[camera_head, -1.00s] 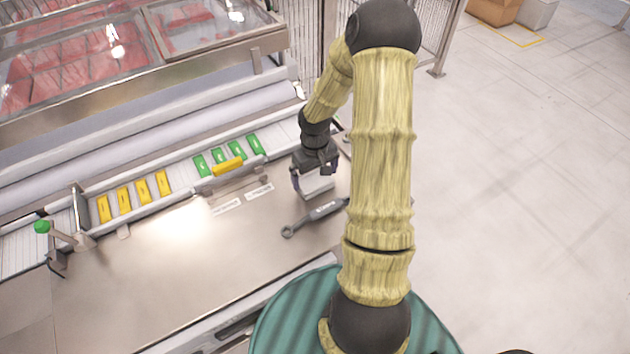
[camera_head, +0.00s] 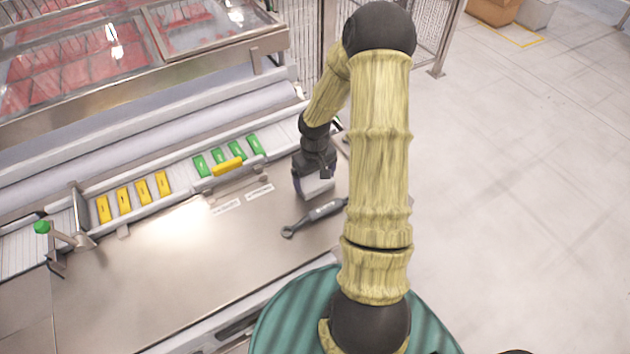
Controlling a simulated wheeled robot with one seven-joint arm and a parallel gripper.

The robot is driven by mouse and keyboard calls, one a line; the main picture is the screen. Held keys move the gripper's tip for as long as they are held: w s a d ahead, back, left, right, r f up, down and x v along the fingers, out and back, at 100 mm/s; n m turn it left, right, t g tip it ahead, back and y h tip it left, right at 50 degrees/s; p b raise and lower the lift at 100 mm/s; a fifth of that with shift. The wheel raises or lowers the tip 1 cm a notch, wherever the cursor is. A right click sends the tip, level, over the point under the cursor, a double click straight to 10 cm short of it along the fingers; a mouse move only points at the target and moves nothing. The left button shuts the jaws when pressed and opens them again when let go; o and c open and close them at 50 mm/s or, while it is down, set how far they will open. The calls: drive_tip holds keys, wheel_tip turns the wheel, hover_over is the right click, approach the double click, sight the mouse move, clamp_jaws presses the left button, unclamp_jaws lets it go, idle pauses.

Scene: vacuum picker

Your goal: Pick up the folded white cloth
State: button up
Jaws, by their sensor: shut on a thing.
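The folded white cloth (camera_head: 318,186) lies at the right end of the steel worktop, below my gripper, and only part of it shows. My gripper (camera_head: 314,187) points down over the cloth with its fingers at the cloth's sides, shut on it. The cloth looks to be at or just above the worktop; I cannot tell whether it is clear of the surface. The gripper's wrist hides the cloth's far side.
A grey tool with a ring end (camera_head: 312,217) lies just in front of the cloth. Green packs (camera_head: 228,153) and yellow packs (camera_head: 134,196) sit on the conveyor, and one yellow pack (camera_head: 227,166) lies on its edge. The steel worktop (camera_head: 190,265) is clear at left.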

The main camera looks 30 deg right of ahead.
sight(314, 180)
wheel_tip(314, 180, up, 10)
idle(0.6)
drive_tip(key=shift+s, duration=0.1)
drive_tip(key=o, duration=0.4)
drive_tip(key=c, duration=0.3)
drive_tip(key=shift+f, duration=0.1)
